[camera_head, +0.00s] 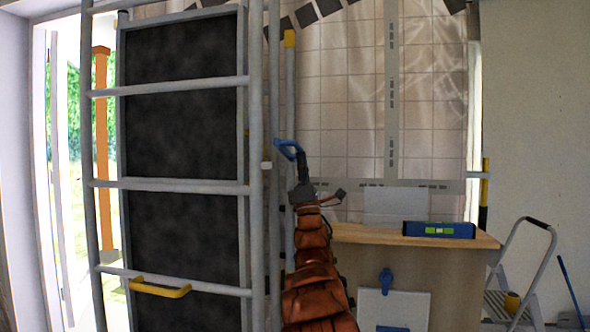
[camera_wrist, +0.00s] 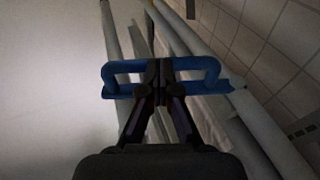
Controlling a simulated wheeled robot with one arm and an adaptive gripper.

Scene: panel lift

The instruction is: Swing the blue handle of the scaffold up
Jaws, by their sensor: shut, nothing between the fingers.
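The blue handle (camera_head: 285,148) is beside the right upright of the grey metal scaffold (camera_head: 256,110), about mid-height in the head view. In the wrist view the blue handle (camera_wrist: 210,70) is a loop lying across the fingertips, with its ends showing left and right of them. My gripper (camera_head: 300,163) is at the handle, at its lower right in the head view. In the wrist view my gripper's fingertips (camera_wrist: 158,68) are together and overlap the loop. They cover its middle, and I cannot tell whether they touch it.
A wooden-topped cabinet (camera_head: 345,232) stands to the right, with a blue spirit level (camera_head: 438,230) on it. A small stepladder (camera_head: 515,280) is at the far right. A yellow handle (camera_head: 160,288) is on the scaffold's lower rung. A dark panel (camera_head: 180,110) stands behind the rungs.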

